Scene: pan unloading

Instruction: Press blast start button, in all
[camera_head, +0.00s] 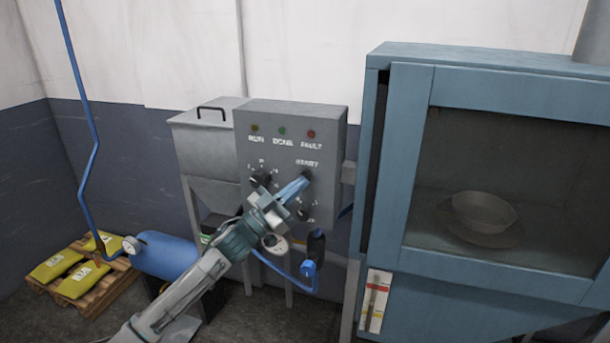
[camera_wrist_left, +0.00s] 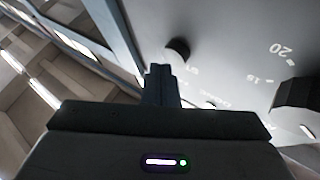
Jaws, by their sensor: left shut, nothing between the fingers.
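The grey control panel (camera_head: 330,135) carries three small lights marked RUN, DONE and FAULT, with knobs below. A dark round button (camera_head: 308,174) sits at the panel's right, under a label too blurred to read surely; a dark round control shows in the left wrist view (camera_wrist_left: 178,49). My left gripper (camera_head: 304,181) is shut and empty, its fingertips at the panel just by that button. In the left wrist view, the shut fingers (camera_wrist_left: 160,70) point at the panel just beside the dark control; I cannot tell whether they touch it. My right gripper is out of view.
A blue cabinet (camera_head: 400,170) with a window stands at the right; a round pan (camera_head: 484,211) is inside. A dial knob (camera_wrist_left: 297,95) is near my left gripper. A blue tank (camera_head: 165,255) and a pallet with yellow bags (camera_head: 80,282) are at the left.

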